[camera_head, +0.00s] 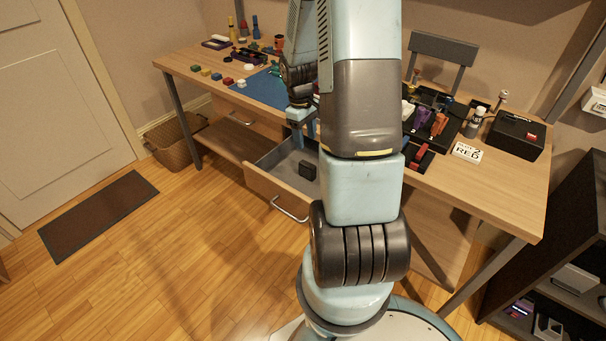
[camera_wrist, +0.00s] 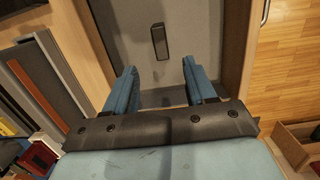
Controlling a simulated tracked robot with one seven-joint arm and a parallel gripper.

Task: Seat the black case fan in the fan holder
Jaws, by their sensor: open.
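A small black block-like thing (camera_head: 307,170), which looks like the black case fan, stands in the open drawer (camera_head: 262,187) under the table. It also shows in the wrist view (camera_wrist: 159,42), upright and narrow, on the grey drawer floor. My gripper (camera_head: 298,124) is over the drawer, above and apart from the black thing. In the wrist view my gripper (camera_wrist: 160,78) is open, with two blue fingers spread and nothing between them. The black thing lies beyond the fingertips, roughly in line with the gap. I cannot pick out the fan holder for sure; my arm hides part of the table.
The wooden table (camera_head: 520,192) holds a blue mat (camera_head: 262,88), small coloured blocks, a black tray of tools (camera_head: 452,125), a black box (camera_head: 515,136) and a white card (camera_head: 466,151). A dark shelf (camera_head: 570,235) stands at right.

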